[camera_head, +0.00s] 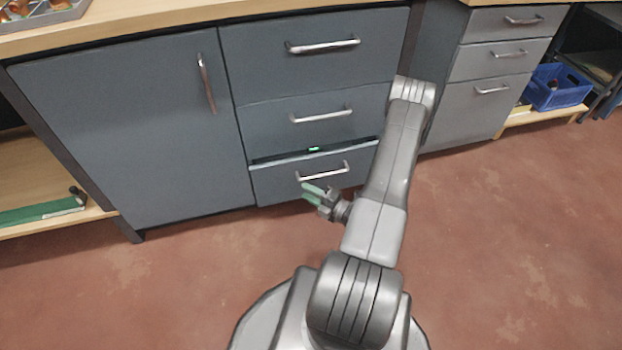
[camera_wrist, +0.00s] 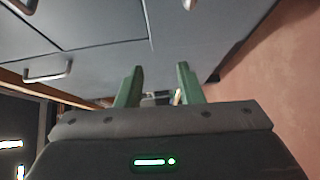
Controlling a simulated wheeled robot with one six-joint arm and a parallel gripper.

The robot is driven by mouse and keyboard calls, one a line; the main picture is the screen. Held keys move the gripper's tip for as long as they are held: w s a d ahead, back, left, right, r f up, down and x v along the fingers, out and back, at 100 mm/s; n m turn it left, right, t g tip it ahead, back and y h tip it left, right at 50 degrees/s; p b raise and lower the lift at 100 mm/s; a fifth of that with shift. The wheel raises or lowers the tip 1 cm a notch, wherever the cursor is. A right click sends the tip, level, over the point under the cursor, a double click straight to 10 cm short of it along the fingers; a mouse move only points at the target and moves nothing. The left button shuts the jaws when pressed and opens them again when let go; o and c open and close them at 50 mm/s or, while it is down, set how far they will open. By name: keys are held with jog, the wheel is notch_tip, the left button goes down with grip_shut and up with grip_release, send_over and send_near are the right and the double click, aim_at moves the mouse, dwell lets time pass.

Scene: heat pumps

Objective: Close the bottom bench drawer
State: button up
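The bottom bench drawer (camera_head: 285,183) is the lowest of three grey drawers and stands slightly open. A dark gap with a small green light shows along its top edge. Its silver handle (camera_head: 322,171) is just above my gripper in the head view. My gripper (camera_head: 313,192) is in front of the drawer's face, with its green fingers apart and nothing seen between them. In the wrist view, my gripper (camera_wrist: 157,88) also shows its two green fingers spread. Whether the fingers touch the drawer I cannot tell.
A grey cabinet door (camera_head: 130,130) is left of the drawers. The middle drawer (camera_head: 315,115) and top drawer (camera_head: 310,45) are shut. Another drawer unit (camera_head: 485,105) and a blue crate (camera_head: 556,88) are at the right. The red floor in front is clear.

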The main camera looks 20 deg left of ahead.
aim_at(325, 174)
jog(key=w+d+f+m+t+h+p, duration=0.1)
jog(key=w+d+m+t+h, duration=0.1)
jog(key=d, duration=0.4)
jog(key=w+d+f+m+t+h, duration=0.1)
jog(key=w+d+m, duration=0.15)
jog(key=d, duration=0.35)
jog(key=shift+n, duration=0.35)
jog(key=b+x, duration=0.1)
jog(key=x, duration=0.3)
jog(key=b+x, duration=0.1)
jog(key=x, duration=0.4)
jog(key=b+x, duration=0.1)
jog(key=x, duration=0.3)
jog(key=shift+w+d+f, duration=0.1)
jog(key=shift+w+f, duration=0.25)
jog(key=shift+w, duration=0.05)
grip_shut()
